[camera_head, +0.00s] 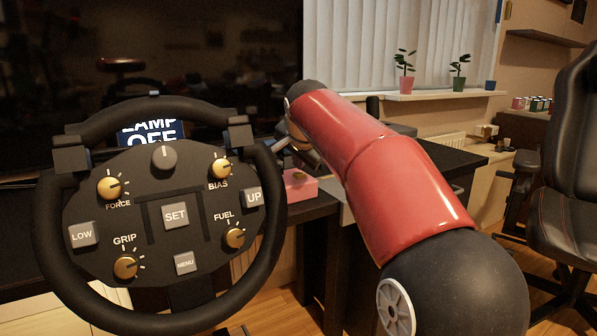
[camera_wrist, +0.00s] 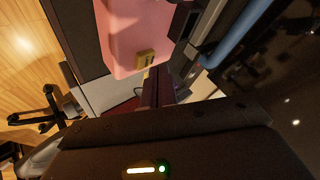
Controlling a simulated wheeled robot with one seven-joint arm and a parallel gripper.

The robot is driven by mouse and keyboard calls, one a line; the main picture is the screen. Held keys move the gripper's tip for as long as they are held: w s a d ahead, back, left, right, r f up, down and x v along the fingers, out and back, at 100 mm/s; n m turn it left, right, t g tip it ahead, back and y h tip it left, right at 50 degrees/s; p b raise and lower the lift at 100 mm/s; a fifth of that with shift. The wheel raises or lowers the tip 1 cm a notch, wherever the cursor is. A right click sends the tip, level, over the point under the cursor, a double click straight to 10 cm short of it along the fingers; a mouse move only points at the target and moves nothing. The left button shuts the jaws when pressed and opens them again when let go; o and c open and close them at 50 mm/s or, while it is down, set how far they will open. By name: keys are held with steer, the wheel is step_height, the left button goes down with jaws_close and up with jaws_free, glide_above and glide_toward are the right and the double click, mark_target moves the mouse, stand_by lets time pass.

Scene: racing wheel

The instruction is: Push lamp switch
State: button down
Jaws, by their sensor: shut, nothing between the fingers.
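The lamp switch is a pink box (camera_head: 299,188) on the dark desk, just right of the racing wheel, with a small brass rocker (camera_head: 299,175) on top. In the wrist view the pink box (camera_wrist: 135,30) is at the top and its brass rocker (camera_wrist: 146,59) faces the camera. My gripper (camera_wrist: 156,88) is shut and empty, its dark fingertips just below the rocker in the picture. I cannot tell whether they touch it. In the head view my red arm hides much of the gripper. A screen (camera_head: 152,133) behind the wheel reads "LAMP OFF".
The racing wheel (camera_head: 165,215), with several knobs and buttons, stands close on the left. A large dark monitor (camera_head: 210,60) is behind it. Potted plants (camera_head: 405,75) stand on the far windowsill, and a black chair (camera_head: 575,170) is at the right.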

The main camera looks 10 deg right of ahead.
mark_target(300, 175)
step_height(300, 175, up, 6)
steer(key=p, duration=0.6)
